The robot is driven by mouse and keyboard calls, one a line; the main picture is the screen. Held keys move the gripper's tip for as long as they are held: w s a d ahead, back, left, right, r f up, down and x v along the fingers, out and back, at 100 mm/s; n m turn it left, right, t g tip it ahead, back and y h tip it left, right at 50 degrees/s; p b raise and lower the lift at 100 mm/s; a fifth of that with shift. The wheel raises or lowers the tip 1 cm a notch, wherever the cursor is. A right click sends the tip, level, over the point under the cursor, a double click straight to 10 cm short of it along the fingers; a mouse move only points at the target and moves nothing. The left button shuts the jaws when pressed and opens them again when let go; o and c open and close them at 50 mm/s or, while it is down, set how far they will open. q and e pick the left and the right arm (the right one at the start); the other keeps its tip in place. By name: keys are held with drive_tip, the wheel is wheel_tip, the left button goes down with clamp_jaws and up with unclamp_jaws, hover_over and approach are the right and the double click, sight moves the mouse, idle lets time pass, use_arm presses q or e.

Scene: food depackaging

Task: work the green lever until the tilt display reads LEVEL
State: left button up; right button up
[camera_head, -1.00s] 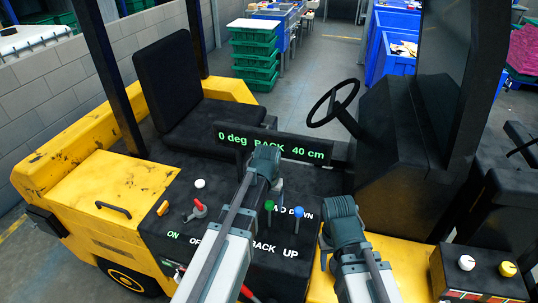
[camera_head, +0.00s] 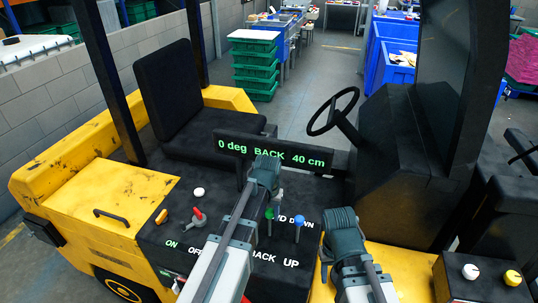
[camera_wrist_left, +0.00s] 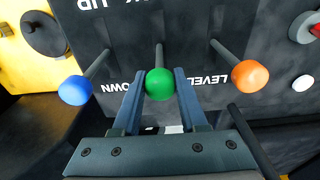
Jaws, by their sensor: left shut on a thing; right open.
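The tilt display (camera_head: 270,153) shows green text that reads "0 deg BACK 40 cm". The green lever (camera_head: 269,213) stands on the black console beside the blue lever. My left gripper (camera_head: 275,202) is on the green lever. In the left wrist view its two fingers are closed on either side of the green knob (camera_wrist_left: 159,84). The blue knob (camera_wrist_left: 75,90) stands to the left there and an orange knob (camera_wrist_left: 250,74) to the right. My right gripper (camera_head: 326,268) is open and empty, low to the right of the levers.
The blue lever (camera_head: 299,221) is close to the right of my left gripper. A red-handled switch (camera_head: 198,215) and a white knob (camera_head: 199,191) are on the console to the left. The steering wheel (camera_head: 333,111) and black seat (camera_head: 175,95) are further back.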

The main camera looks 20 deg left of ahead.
use_arm(q)
drive_tip(key=shift+w+f, duration=0.2)
drive_tip(key=shift+w, duration=1.6)
idle(1.0)
drive_tip(key=shift+s+r, duration=0.2)
drive_tip(key=shift+s, duration=1.75)
drive_tip(key=o, duration=1)
drive_tip(key=shift+c, duration=0.2)
drive_tip(key=shift+w, duration=0.1)
drive_tip(key=shift+r, duration=0.1)
drive_tip(key=r+p, duration=0.5)
drive_tip(key=s+r+p, duration=0.1)
drive_tip(key=r+p, duration=0.1)
drive_tip(key=p, duration=0.1)
drive_tip(key=shift+r, duration=0.4)
drive_tip(key=shift+w+r, duration=0.1)
